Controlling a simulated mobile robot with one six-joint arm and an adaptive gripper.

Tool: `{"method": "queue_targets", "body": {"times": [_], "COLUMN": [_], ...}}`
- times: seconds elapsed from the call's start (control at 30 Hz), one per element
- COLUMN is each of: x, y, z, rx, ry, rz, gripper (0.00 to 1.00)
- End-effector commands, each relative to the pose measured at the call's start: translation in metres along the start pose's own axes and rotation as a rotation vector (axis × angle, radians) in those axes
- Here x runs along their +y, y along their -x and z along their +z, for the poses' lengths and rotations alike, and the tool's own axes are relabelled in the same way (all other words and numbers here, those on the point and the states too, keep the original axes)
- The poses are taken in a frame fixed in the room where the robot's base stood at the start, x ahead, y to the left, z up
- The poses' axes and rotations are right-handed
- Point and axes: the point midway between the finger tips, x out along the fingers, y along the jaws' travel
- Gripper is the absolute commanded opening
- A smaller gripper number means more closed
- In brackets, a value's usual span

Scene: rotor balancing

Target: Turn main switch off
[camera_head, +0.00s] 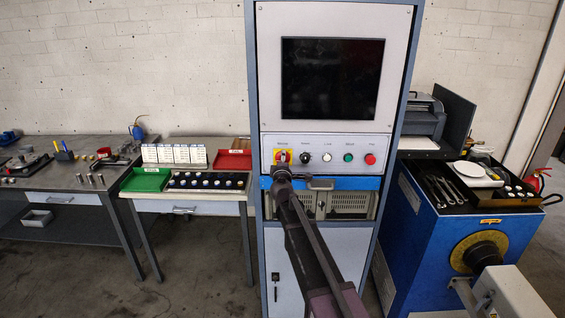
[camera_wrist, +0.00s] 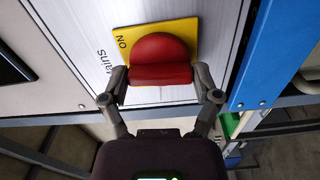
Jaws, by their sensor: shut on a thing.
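The main switch is a red knob (camera_wrist: 161,58) on a square yellow plate (camera_wrist: 189,30), set on a light metal panel. "ON" is printed on the plate, and lettering ending in "ains" is on the panel beside it. My gripper (camera_wrist: 162,77) is shut on the red knob, with one finger at each side of it. In the head view, the main switch (camera_head: 282,154) is at the left end of the cabinet's control row. My gripper (camera_head: 282,168) is right at it, and my arm reaches up from below.
Right of the switch are a black knob (camera_head: 305,158), a white button (camera_head: 327,157), a green button (camera_head: 348,157) and a red button (camera_head: 370,159). A dark screen (camera_head: 332,78) is above. A small handle-like bar (camera_head: 321,184) lies close right of my gripper.

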Motion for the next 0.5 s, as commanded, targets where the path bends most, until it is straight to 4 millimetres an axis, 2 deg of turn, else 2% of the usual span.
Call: {"method": "queue_targets", "body": {"times": [0.5], "x": [0.0005], "y": [-0.0015], "z": [0.0005], "rx": [-0.002], "ry": [0.492], "rz": [0.000], "gripper": [0.32]}}
